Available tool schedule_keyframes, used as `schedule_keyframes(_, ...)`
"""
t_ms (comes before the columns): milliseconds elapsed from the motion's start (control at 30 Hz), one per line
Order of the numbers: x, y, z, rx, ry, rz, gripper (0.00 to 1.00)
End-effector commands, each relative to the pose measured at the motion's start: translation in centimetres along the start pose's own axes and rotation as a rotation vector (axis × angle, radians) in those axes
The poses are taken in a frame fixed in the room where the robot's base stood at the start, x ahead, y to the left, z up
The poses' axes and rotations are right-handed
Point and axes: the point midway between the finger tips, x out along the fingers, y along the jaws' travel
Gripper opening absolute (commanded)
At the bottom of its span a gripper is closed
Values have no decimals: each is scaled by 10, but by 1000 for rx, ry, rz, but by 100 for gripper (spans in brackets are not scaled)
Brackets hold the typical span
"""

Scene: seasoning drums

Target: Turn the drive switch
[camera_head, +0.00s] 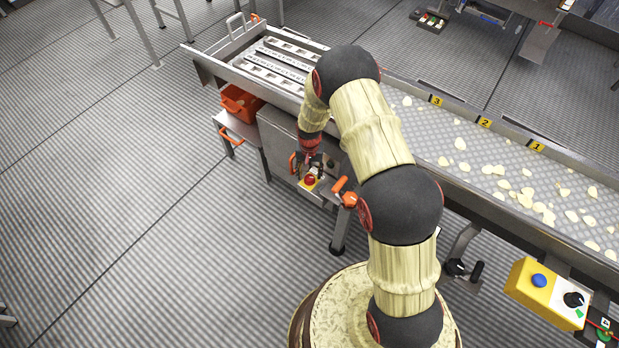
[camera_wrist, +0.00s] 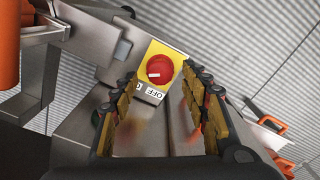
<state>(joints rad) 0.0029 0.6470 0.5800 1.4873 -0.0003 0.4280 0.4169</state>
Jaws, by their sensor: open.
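The drive switch (camera_wrist: 160,69) is a red round knob on a yellow plate (camera_wrist: 152,50), with a white pointer mark towards the left in the wrist view. A white label reading OFF (camera_wrist: 153,94) sits below it, and another label beside that is partly cut off. In the head view the red knob (camera_head: 310,180) is on the steel cabinet's front, just below my gripper (camera_head: 308,165). In the wrist view my gripper (camera_wrist: 163,84) is open, with one finger to each side and the knob ahead between the tips. I cannot tell whether a finger touches it.
Orange-ended levers (camera_head: 341,185) stick out just right of the switch. An orange bin (camera_head: 240,103) stands at the left. A conveyor (camera_head: 460,155) with pale chips runs behind my arm. A yellow box (camera_head: 531,285) with a blue button is at lower right. Floor at left is clear.

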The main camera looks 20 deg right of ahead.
Motion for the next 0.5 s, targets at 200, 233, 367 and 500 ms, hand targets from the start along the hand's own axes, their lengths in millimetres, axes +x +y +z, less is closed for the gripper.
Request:
schedule_keyframes(200, 24, 0, 0, 0, 1, 0, 46)
schedule_keyframes(233, 26, 0, 0, 0, 1, 0, 46)
schedule_keyframes(367, 28, 0, 0, 0, 1, 0, 46)
schedule_keyframes(500, 27, 0, 0, -1, 1, 0, 46)
